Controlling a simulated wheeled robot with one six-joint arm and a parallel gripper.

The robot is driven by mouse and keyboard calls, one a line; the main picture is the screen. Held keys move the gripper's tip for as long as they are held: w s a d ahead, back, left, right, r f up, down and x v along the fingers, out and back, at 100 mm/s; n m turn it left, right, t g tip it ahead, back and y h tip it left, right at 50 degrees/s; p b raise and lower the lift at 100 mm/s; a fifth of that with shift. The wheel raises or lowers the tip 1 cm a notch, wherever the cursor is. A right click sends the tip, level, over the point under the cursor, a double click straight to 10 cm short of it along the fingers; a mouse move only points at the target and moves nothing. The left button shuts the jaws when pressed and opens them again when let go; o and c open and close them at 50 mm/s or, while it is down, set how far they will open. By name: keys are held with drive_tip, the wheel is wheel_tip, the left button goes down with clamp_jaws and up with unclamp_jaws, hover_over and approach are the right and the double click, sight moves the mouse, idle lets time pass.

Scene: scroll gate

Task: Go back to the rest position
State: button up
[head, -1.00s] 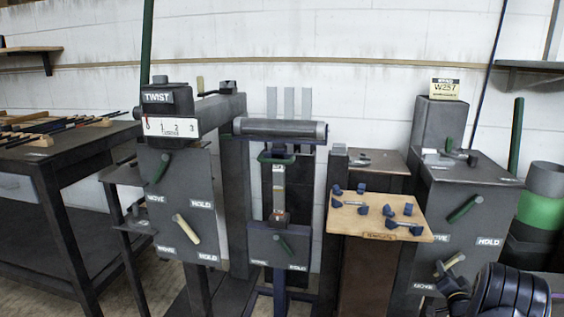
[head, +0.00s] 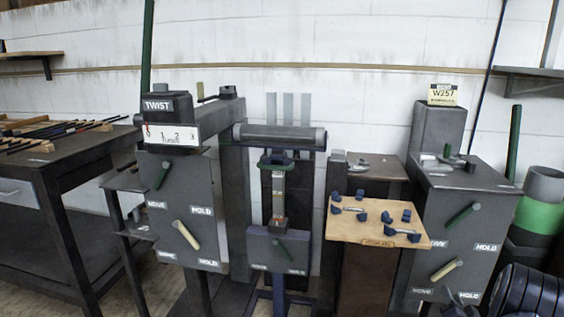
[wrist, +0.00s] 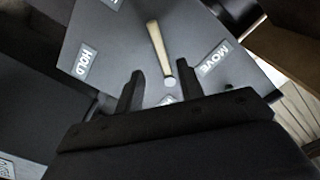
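My gripper (wrist: 155,80) is open in the wrist view, its two dark fingers apart with nothing between them that I can see held. A cream lever (wrist: 156,45) on a dark grey panel (wrist: 125,50) lies beyond the fingertips, between the HOLD and MOVE labels. In the head view this lever (head: 446,270) is the lower one on the right-hand cabinet (head: 460,185), tilted up to the right. My gripper shows only in part at the bottom edge there, below the lever; its fingers are not clear in that view.
A green lever (head: 462,215) sits above the cream one. A wooden board (head: 345,228) with blue-ended parts projects left of the cabinet. The TWIST station (head: 180,200) and a roller stand (head: 280,135) are farther left. A green and grey bin (head: 540,205) stands at right.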

sight(443, 275)
drive_tip(key=b+x, duration=0.2)
drive_tip(key=x, duration=0.5)
drive_tip(key=shift+w+f, duration=0.1)
drive_tip(key=shift+w, duration=0.3)
drive_tip(key=shift+w+d+b, duration=0.25)
drive_tip(key=shift+w+b, duration=0.05)
drive_tip(key=shift+b, duration=0.05)
drive_tip(key=shift+s+d+f+n, duration=0.2)
drive_tip(key=shift+d+n, duration=0.1)
drive_tip(key=shift+n, duration=0.6)
drive_tip(key=shift+b, duration=0.3)
